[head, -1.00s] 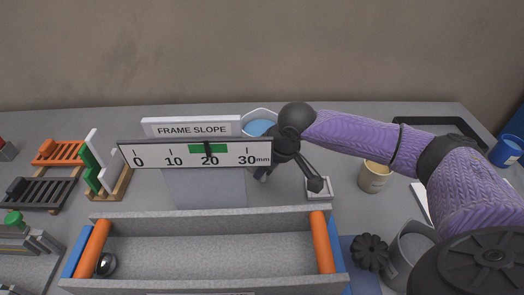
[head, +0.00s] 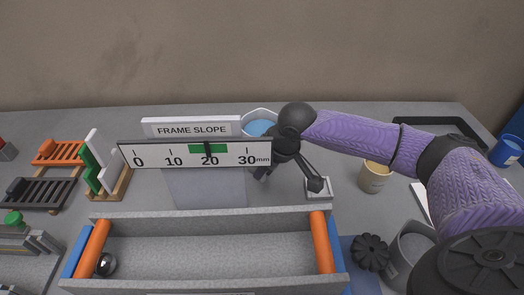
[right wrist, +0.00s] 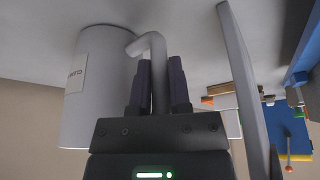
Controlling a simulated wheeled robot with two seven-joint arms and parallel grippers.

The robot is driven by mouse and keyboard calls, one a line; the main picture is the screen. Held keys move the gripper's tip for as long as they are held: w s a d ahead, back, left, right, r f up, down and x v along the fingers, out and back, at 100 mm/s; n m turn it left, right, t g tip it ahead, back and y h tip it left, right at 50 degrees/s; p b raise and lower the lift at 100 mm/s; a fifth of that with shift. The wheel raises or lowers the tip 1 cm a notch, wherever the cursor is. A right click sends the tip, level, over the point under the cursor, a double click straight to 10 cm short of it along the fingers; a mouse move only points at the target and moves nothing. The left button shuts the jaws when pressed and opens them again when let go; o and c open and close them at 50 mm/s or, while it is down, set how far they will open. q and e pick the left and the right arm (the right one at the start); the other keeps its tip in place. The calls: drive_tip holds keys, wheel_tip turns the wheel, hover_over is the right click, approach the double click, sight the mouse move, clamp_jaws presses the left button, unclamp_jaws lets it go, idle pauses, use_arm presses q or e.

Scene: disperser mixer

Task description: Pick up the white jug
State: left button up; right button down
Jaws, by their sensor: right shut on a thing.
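The white jug (head: 259,112) stands behind the scale sign in the head view, with blue contents showing in its open top. Its lower part is hidden by the sign and my right arm. In the right wrist view the jug (right wrist: 97,88) is at the left, with a partly readable label on its side. My right gripper (right wrist: 160,82) is shut on the jug's handle, which passes between its two dark fingers. My left gripper is not in view.
The frame slope sign (head: 195,154) stands close in front of the jug. A grey trough with orange rollers (head: 322,243) lies nearer. A cream cup (head: 374,177) and a small white tray (head: 317,188) are to the right. Orange and black racks stand at the left.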

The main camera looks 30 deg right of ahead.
wheel_tip(320, 180, up, 18)
drive_tip(key=p, duration=0.6)
drive_tip(key=c, duration=1.2)
unclamp_jaws()
clamp_jaws()
